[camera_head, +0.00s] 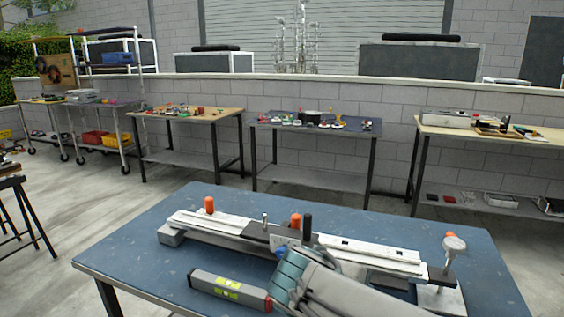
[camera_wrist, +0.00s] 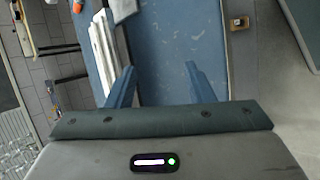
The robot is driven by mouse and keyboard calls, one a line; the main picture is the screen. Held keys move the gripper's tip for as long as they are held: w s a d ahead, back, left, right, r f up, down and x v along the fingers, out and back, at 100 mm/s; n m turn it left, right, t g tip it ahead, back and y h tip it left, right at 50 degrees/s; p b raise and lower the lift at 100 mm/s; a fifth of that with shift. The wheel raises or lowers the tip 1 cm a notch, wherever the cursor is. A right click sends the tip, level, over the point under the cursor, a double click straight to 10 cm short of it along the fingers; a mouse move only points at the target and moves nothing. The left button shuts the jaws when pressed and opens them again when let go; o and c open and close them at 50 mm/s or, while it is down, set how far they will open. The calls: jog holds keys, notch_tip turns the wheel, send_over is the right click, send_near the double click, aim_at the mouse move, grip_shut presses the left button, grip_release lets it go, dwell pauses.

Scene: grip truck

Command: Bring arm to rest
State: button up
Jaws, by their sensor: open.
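My gripper (camera_wrist: 160,88) shows in the wrist view with its two blue fingers spread apart. It is open, and nothing is seen between the fingers. Behind the fingers lies the blue tabletop (camera_wrist: 170,45), with the pale rail device (camera_wrist: 103,45) to the left. In the head view my grey and teal arm (camera_head: 325,285) reaches over the front of the blue table (camera_head: 140,240), in front of part of the rail device (camera_head: 365,250). I cannot make out the fingertips in the head view.
A grey level (camera_head: 229,290) with yellow-green vials lies on the table left of my arm. Orange knobs (camera_head: 209,204) and a black upright handle (camera_head: 307,228) stand up from the device. Workbenches (camera_head: 190,115) with small items line the wall behind. Open floor lies between.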

jog(key=s+d+r+m+g+y+p, duration=0.1)
jog(key=s+r+m+g+y+p, duration=0.1)
jog(key=s+r+m+y+p, duration=0.4)
jog(key=shift+s+r+m+y+p, duration=0.15)
jog(key=shift+r+m+y+p, duration=0.35)
jog(key=shift+r+m+p, duration=3)
notch_tip(320, 180, down, 2)
jog(key=shift+d+f+n+p, duration=0.1)
jog(key=shift+f+n+p, duration=0.1)
jog(key=shift+n+p, duration=0.7)
